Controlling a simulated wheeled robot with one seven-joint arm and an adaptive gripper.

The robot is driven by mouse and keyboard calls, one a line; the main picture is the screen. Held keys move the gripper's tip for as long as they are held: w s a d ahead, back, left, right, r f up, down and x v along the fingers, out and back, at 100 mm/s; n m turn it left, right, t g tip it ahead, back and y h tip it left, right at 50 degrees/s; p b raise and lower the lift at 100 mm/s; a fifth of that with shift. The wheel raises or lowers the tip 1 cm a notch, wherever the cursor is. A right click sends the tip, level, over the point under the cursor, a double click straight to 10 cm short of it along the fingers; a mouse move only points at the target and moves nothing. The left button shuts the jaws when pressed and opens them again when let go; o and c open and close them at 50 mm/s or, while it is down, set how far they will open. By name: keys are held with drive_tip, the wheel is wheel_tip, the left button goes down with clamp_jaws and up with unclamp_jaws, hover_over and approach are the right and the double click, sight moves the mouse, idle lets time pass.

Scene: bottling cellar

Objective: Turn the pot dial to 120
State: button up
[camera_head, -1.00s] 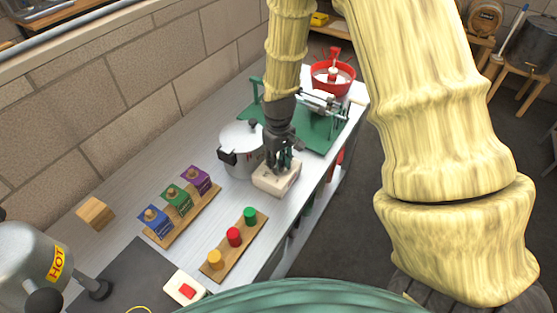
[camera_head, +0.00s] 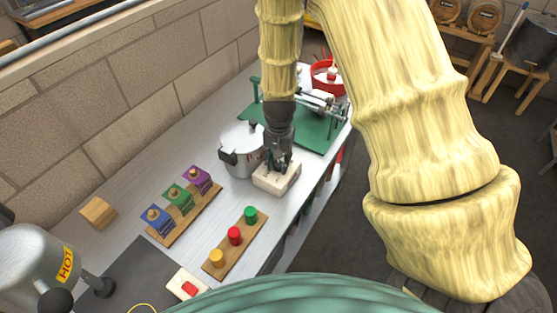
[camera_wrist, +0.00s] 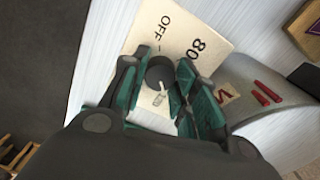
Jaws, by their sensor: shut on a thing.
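The pot dial is a cream box (camera_head: 275,180) on the bench, just right of a silver pot (camera_head: 239,148) with a lid and dark handles. In the wrist view the box's top (camera_wrist: 208,32) shows the marks OFF and 80; other marks are hidden behind my fingers. A dark round knob (camera_wrist: 160,70) with a pale pointer plate stands on it. My gripper (camera_head: 277,162) points down over the box, and its green-padded fingers (camera_wrist: 158,92) are shut around the knob. The silver pot wall (camera_wrist: 262,85) with red marks is close beside the fingers.
A green board (camera_head: 310,133) with a metal device and a red bowl (camera_head: 322,84) lie behind. In front are coloured boxes (camera_head: 178,200) on a wooden rack and a plank with coloured knobs (camera_head: 232,248). The bench's right edge is near the dial.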

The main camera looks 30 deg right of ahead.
sight(279, 164)
drive_tip(key=shift+m, duration=1.2)
drive_tip(key=o, duration=1)
drive_tip(key=shift+o, duration=0.2)
drive_tip(key=shift+r, duration=0.1)
wheel_tip(279, 164, up, 12)
